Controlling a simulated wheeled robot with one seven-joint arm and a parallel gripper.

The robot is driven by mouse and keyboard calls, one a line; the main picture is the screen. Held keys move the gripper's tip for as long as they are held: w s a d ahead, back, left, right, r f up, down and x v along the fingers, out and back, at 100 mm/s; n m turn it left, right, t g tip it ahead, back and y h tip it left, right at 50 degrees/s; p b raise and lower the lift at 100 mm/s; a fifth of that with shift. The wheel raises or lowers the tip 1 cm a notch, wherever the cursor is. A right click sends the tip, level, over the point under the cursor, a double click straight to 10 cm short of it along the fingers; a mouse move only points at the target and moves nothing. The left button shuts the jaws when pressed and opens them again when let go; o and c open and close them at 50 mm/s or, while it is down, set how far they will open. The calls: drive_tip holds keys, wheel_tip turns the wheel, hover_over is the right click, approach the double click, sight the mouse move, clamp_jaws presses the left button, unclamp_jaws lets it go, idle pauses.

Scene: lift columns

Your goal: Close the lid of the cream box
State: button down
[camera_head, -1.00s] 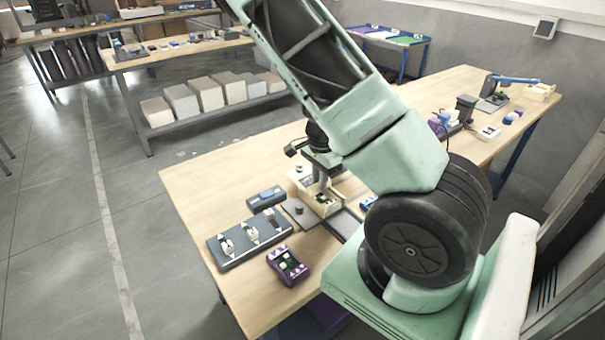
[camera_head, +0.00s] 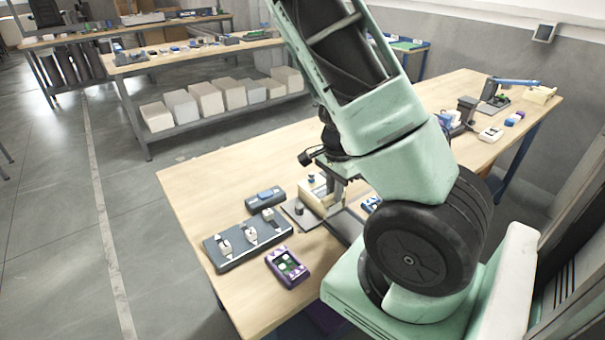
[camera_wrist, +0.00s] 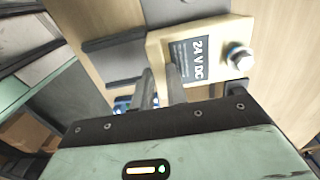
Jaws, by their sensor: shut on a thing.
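The cream box (camera_head: 308,198) stands on a grey plate on the near wooden bench in the head view, partly hidden by my gripper and arm. Its lid (camera_wrist: 208,58) fills the upper middle of the wrist view, with a dark "24 V DC" label and a round metal knob (camera_wrist: 238,57). My gripper (camera_wrist: 160,85) has both fingers close together at the lid's edge and is shut on the lid. In the head view my gripper (camera_head: 335,195) is at the box's right side. I cannot tell whether the lid lies fully flat.
A dark panel with switches (camera_head: 248,240), a purple-edged device (camera_head: 286,267) and a small dark box with a blue top (camera_head: 265,198) lie close by on the bench. Bare wood (camera_head: 200,185) lies left of them.

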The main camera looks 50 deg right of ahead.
drive_tip(key=c, duration=1.5)
unclamp_jaws()
drive_tip(key=shift+o, duration=0.2)
drive_tip(key=shift+r+p, duration=2.8)
drive_tip(key=shift+r, duration=0.25)
drive_tip(key=shift+a, duration=0.1)
drive_tip(key=w+a+r+n+y+b, duration=0.15)
drive_tip(key=a+n, duration=0.35)
drive_tip(key=a, duration=0.6)
drive_tip(key=w+a+r+n+y, duration=0.25)
drive_tip(key=a+n, duration=0.35)
drive_tip(key=a, duration=0.5)
drive_tip(key=s+a+r+n+h, duration=0.1)
drive_tip(key=s+a+r+n, duration=0.3)
drive_tip(key=s+a+n, duration=0.2)
drive_tip(key=s+a+r+n+h, duration=0.2)
drive_tip(key=s+a+r+n, duration=0.2)
drive_tip(key=a+n, duration=0.6)
drive_tip(key=shift+s+a+r+n+b, duration=0.2)
drive_tip(key=shift+s+r+n+b, duration=0.3)
drive_tip(key=shift+s, duration=0.6)
